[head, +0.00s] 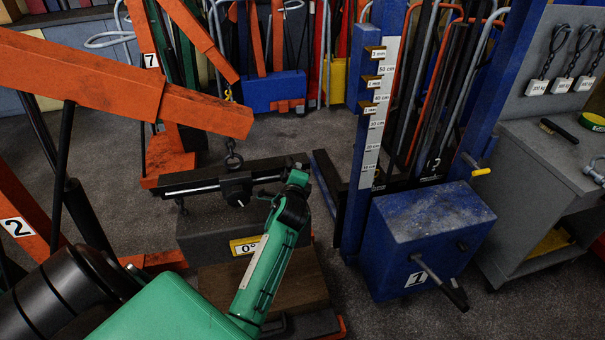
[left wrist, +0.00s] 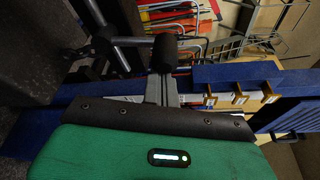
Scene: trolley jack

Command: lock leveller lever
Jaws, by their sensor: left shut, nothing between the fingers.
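The load leveller (head: 236,188), a black bar with a bright rod and a dark middle block, hangs by a chain and hook from the orange crane boom. It sits just above a grey block with a "0°" label (head: 246,245). My left gripper (head: 299,176) is at the bar's right end, which it partly hides. In the left wrist view, the shut fingers (left wrist: 162,92) point at a black cylindrical grip (left wrist: 165,53) on a grey rod, close to the tips. I cannot tell whether they touch. Nothing is held. My right gripper is not shown.
A blue lifting mast with a scale (head: 380,110) and a blue box with a crank (head: 430,235) stands right of my left arm. The orange crane boom (head: 120,90) crosses the upper left. A grey workbench (head: 545,180) is at the far right. Open floor shows behind the leveller.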

